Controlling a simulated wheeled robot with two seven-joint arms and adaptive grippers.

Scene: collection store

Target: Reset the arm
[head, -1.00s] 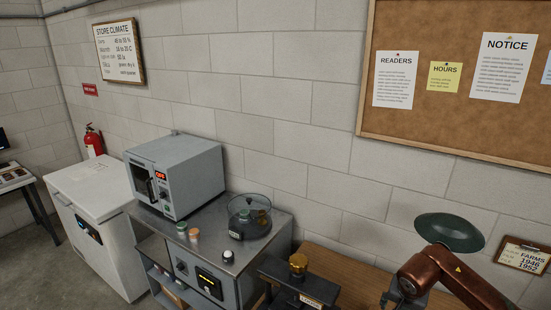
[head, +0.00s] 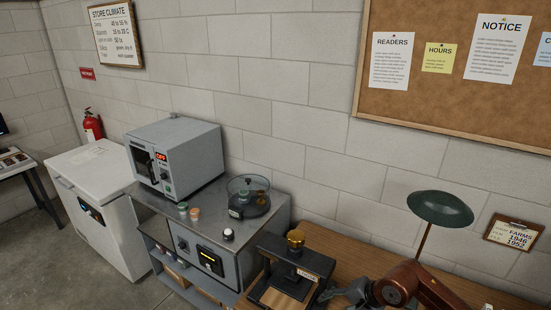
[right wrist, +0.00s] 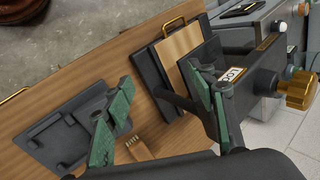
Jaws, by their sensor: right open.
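My right arm comes in at the lower right of the head view, copper coloured. Its gripper (head: 345,292) is at the bottom edge, beside a black press with a brass knob (head: 296,240). In the right wrist view my right gripper (right wrist: 160,97) is open and empty, its green-padded fingers wide apart above the wooden table (right wrist: 75,85). The press (right wrist: 237,95) stands close by the right finger; I cannot tell whether they touch. My left gripper is not in view.
A green lamp (head: 440,207) stands behind my right arm. A grey cabinet (head: 215,235) carries an oven (head: 175,157) and a round glass-covered device (head: 248,197). In the wrist view a dark tray-like plate (right wrist: 70,128) lies on the table at left.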

